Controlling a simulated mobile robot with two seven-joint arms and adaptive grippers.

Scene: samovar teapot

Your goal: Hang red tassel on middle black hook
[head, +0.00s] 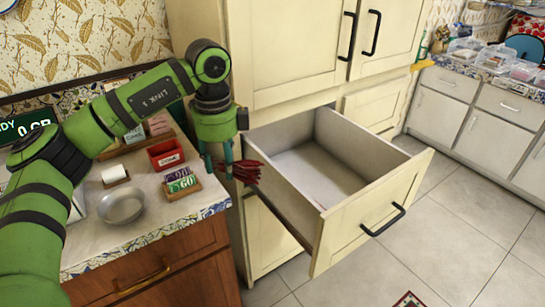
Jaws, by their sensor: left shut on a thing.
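My left gripper (220,172) points down at the right end of the counter, beside the open drawer. It is shut on the red tassel (247,172), whose dark red strands spread out to the right of the fingers, near the drawer's left wall. The fingers hide the tassel's upper part and its loop. I cannot make out any row of black hooks; the middle black hook does not show clearly. My right gripper is not in view.
The cream drawer (385,205) is pulled out and empty. The counter holds a metal bowl (122,206), a red box (166,155) and a small wooden tray of packets (182,186). Tall cream cabinets (275,50) stand behind. Tiled floor (460,250) is open to the right.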

